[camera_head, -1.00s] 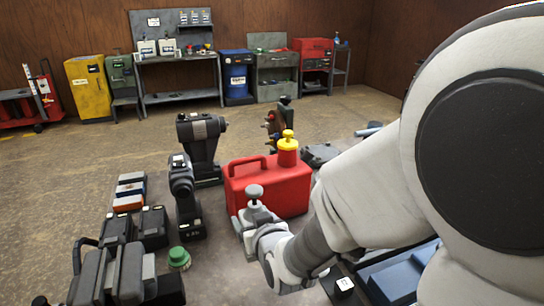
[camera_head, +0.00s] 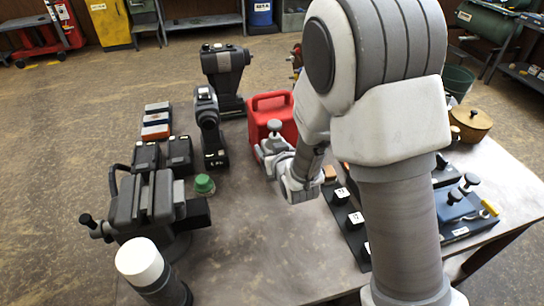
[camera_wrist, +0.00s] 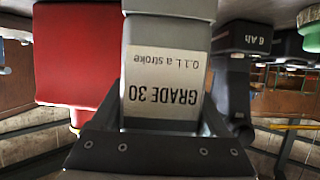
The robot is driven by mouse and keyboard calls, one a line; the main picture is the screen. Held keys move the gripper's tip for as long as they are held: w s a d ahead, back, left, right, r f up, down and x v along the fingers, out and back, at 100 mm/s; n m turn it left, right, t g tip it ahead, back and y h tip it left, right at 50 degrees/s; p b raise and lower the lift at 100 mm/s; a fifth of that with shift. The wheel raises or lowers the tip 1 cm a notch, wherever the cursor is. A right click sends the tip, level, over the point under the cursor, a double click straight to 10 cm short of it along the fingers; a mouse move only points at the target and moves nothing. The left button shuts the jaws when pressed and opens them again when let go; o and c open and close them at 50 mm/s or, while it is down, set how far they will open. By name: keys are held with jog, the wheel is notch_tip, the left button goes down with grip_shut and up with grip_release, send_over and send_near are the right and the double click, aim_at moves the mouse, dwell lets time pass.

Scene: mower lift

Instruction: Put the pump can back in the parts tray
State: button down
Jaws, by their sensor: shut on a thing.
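The pump can (camera_head: 271,147) is grey with a round knob on top. My gripper (camera_head: 284,163) is shut on it, just in front of the red jerrycan. The wrist view shows the can (camera_wrist: 168,75) filling the middle, its label "GRADE 30, 0.1 L a stroke" upside down in the picture. Whether the can touches the table cannot be told. A blue tray (camera_head: 468,226) with dark knobs and a yellow piece lies at the table's right; I cannot tell if it is the parts tray. My arm hides much of the table's right half.
The red jerrycan (camera_head: 270,108) stands behind the pump can. Black power tools (camera_head: 210,130) stand to the left, with a green-capped item (camera_head: 204,185) nearer. A dark strip with labelled blocks (camera_head: 345,215) lies right of my gripper. The table's front middle (camera_head: 255,250) is bare.

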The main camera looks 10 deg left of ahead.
jog(key=shift+f, duration=1.65)
jog(key=shift+f, duration=0.2)
grip_release()
